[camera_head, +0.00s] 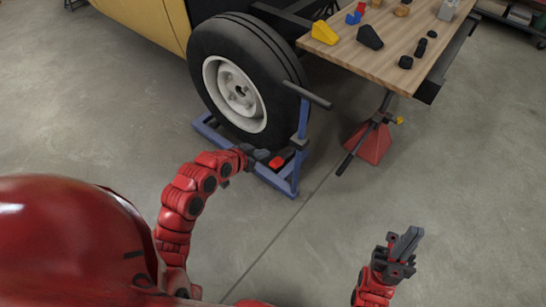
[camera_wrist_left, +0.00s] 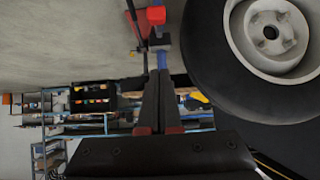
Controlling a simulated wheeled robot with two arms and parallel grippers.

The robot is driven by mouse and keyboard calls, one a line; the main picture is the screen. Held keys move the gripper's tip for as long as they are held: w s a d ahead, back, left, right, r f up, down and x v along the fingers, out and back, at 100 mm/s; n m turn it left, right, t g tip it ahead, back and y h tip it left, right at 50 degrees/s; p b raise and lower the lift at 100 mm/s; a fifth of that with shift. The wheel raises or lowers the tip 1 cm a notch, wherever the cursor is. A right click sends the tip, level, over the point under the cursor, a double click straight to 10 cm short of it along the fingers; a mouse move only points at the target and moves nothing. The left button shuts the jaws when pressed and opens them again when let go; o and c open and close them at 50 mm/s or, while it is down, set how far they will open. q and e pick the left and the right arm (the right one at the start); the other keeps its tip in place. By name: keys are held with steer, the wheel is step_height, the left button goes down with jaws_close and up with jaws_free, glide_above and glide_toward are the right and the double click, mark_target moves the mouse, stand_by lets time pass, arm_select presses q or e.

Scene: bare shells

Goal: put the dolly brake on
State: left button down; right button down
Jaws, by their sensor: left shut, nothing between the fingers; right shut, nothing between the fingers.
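A blue wheel dolly (camera_head: 277,180) stands on the floor around the foot of a black tyre with a white rim (camera_head: 235,92). A red brake pedal (camera_head: 277,161) sits low on the dolly's near side. My left gripper (camera_head: 262,155) is shut and empty, close beside the red pedal; I cannot tell whether it touches. In the left wrist view its closed fingers (camera_wrist_left: 158,95) point toward a blue post (camera_wrist_left: 162,60), with the tyre (camera_wrist_left: 205,50) at right. My right gripper (camera_head: 408,242) is shut and empty over open floor at the lower right.
A wooden bench (camera_head: 385,55) with yellow, black and red pieces stands at upper right. A red jack stand (camera_head: 372,141) is below it. A dark handle (camera_head: 307,95) tops the dolly's post. The floor between my arms is clear.

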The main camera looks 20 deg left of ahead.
arm_select(q)
glide_above(272, 165)
steer(key=w+d, duration=0.1)
steer(key=w, duration=0.2)
step_height(272, 165, down, 6)
steer(key=shift+s+d+b, duration=0.1)
steer(key=shift+b, duration=0.25)
steer(key=shift+s+a+f, duration=0.15)
steer(key=shift+s+f, duration=0.15)
steer(key=shift+f, duration=0.35)
steer(key=shift+s+a+f, duration=0.15)
steer(key=shift+s+f, duration=0.15)
steer(key=shift+f, duration=0.3)
steer(key=shift+s+f, duration=0.2)
steer(key=shift+f, duration=0.3)
steer(key=f+b, duration=0.1)
steer(key=b, duration=0.2)
steer(key=f+t+b, duration=0.1)
steer(key=b, duration=0.3)
steer(key=s+f+t+h+b, duration=0.1)
steer(key=b, duration=0.3)
steer(key=shift+a+f, duration=0.2)
steer(key=shift+f, duration=0.1)
steer(key=shift+t+b, duration=0.3)
steer(key=shift+b, duration=0.1)
steer(key=shift+r, duration=0.35)
